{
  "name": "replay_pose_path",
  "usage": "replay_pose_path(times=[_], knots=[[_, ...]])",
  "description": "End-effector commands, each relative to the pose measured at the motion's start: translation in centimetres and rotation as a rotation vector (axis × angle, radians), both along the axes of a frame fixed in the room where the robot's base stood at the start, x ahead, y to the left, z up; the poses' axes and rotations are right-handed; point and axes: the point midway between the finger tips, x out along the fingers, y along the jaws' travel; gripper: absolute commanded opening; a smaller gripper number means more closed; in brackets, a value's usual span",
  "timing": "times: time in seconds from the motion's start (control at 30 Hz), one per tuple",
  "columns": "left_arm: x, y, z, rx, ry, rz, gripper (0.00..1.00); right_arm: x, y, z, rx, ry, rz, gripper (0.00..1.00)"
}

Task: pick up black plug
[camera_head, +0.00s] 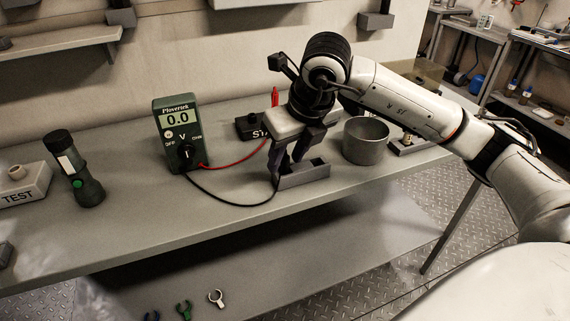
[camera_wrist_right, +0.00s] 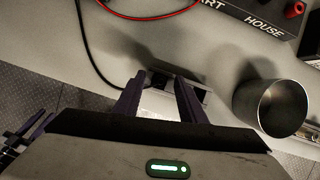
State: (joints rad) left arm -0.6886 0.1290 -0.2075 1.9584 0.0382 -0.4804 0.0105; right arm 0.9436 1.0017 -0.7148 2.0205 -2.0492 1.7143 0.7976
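The black cable (camera_head: 235,204) runs from the green multimeter (camera_head: 178,130) to the small grey holder (camera_head: 304,174); it also shows in the right wrist view (camera_wrist_right: 88,50). The black plug at its end is mostly hidden by my right gripper (camera_head: 290,160) in the head view. In the wrist view, a dark shape that may be the plug (camera_wrist_right: 160,80) shows between the fingertips. My right gripper (camera_wrist_right: 159,76) points down at the holder with its fingers apart. I cannot tell whether a finger touches the plug. My left gripper is not in view.
A red probe (camera_head: 275,97) stands at a black box (camera_head: 250,126) behind my right gripper. A metal cup (camera_head: 365,141) is close on the right. A flashlight (camera_head: 75,170) and a TEST box (camera_head: 22,186) stand at the left.

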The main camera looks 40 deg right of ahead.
Motion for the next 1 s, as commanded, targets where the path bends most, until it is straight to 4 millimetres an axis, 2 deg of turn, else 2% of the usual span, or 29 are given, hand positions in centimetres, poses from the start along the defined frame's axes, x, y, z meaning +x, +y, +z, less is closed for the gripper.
replay_pose_path(times=[0.07,0.3,0.57,0.67,1.0], knots=[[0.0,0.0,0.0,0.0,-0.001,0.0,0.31,0.0,0.0,0.0,0.0,0.0,0.0,0.37],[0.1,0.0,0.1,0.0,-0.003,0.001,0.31,0.0,0.0,0.0,0.001,0.0,0.0,0.0],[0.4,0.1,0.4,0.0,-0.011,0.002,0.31,0.0,0.0,0.1,0.001,-0.001,0.0,0.0],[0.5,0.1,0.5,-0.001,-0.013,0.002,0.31,0.1,0.0,0.9,0.002,-0.003,0.001,0.0],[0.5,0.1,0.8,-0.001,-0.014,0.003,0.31,0.1,0.1,7.4,0.003,-0.005,0.001,0.0]])
